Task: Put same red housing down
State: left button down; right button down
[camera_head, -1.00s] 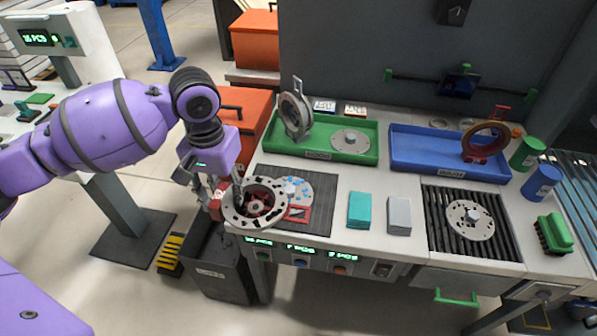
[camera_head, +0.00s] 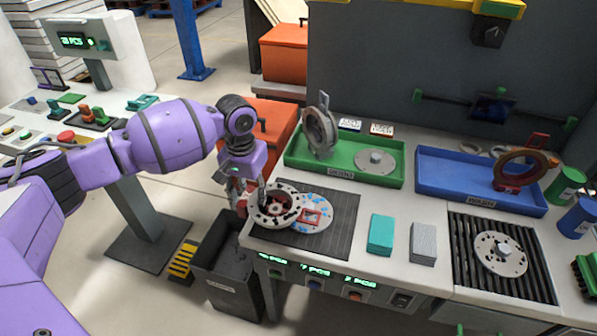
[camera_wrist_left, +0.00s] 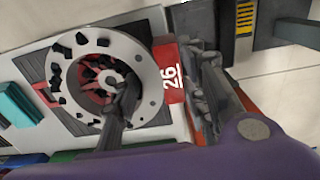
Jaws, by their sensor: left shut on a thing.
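The red housing (camera_head: 275,207) has a pale ring flange with black chips around a red centre and a red square frame on its right. It lies flange up over the left part of the dark mat (camera_head: 340,228). My left gripper (camera_head: 250,203) is shut on its left side. In the left wrist view the fingers straddle the housing's red end marked 26 (camera_wrist_left: 170,75), one finger reaching into the ring opening. A pale disc with blue bits (camera_head: 322,204) lies on the mat, partly covered by the housing. I cannot tell whether the housing touches it. My right gripper is not in view.
A green tray (camera_head: 395,180) behind holds a grey housing and a disc. A blue tray (camera_head: 435,180) holds another red housing. Teal (camera_head: 381,233) and grey (camera_head: 423,243) blocks stand right of the mat. A dark bin (camera_head: 228,275) stands below the table's left end.

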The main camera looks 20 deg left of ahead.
pick_arm(q)
jog(key=shift+f, duration=1.15)
jog(key=c, duration=1.1)
grip_release()
jog(key=shift+s+f, duration=0.15)
jog(key=shift+f, duration=0.1)
